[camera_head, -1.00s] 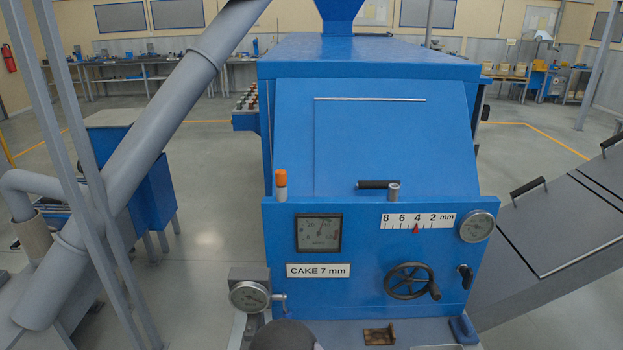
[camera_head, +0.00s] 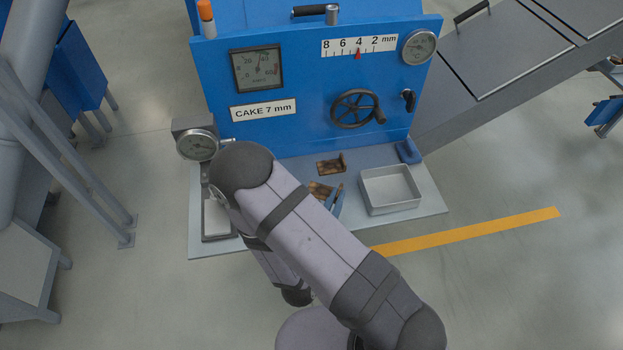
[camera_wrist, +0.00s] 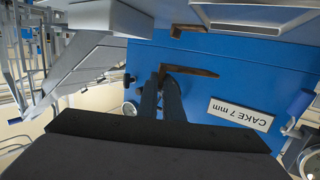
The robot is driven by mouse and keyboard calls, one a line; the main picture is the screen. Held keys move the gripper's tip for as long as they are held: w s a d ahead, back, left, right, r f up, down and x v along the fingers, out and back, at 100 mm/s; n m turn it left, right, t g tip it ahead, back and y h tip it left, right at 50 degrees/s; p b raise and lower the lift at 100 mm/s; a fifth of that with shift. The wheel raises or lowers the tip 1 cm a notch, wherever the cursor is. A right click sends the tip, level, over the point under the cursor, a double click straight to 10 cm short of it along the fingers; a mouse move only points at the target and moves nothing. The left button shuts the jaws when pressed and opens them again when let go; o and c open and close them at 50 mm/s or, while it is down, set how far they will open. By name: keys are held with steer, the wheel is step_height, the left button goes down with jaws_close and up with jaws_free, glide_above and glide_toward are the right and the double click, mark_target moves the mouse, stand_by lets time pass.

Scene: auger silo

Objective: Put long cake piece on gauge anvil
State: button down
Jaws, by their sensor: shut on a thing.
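My gripper (camera_wrist: 164,85) is shut on a brown, long cake piece (camera_wrist: 193,71) in the wrist view. Its long part sticks out to the right of the fingers. In the head view the held piece (camera_head: 319,190) is partly covered by my arm, beside the blue fingers (camera_head: 337,203). I cannot tell whether it touches the table. Another brown cake piece (camera_head: 331,165) lies behind it near the blue panel. The dial gauge (camera_head: 197,145) stands at the table's left end, with its grey base (camera_head: 216,220) below. My arm hides the anvil area.
A shallow metal tray (camera_head: 390,188) stands right of the pieces, and a blue block (camera_head: 408,151) sits behind it. The blue machine panel (camera_head: 300,125) with a handwheel (camera_head: 356,108) rises behind the table (camera_head: 425,205). The table between tray and held piece is narrow.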

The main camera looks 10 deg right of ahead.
steer(key=w+d+r+m+g+h+b, duration=0.2)
steer(key=w+d+r+m+h+b, duration=0.15)
steer(key=w+b, duration=0.2)
steer(key=shift+n+y, duration=0.25)
steer(key=shift+n, duration=0.1)
steer(key=shift+s+d+f+b, duration=0.1)
steer(key=shift+s+f+b, duration=0.15)
steer(key=shift+f, duration=1.8)
steer(key=shift+s+f+b, duration=0.15)
steer(key=shift+s+f, duration=0.05)
steer(key=shift+f, duration=1.85)
steer(key=shift+s+d+f+b, duration=0.1)
steer(key=shift+s+f+b, duration=0.15)
steer(key=shift+f, duration=1.8)
steer(key=shift+f, duration=0.2)
steer(key=c, duration=1.9)
jaws_free()
steer(key=shift+r, duration=0.25)
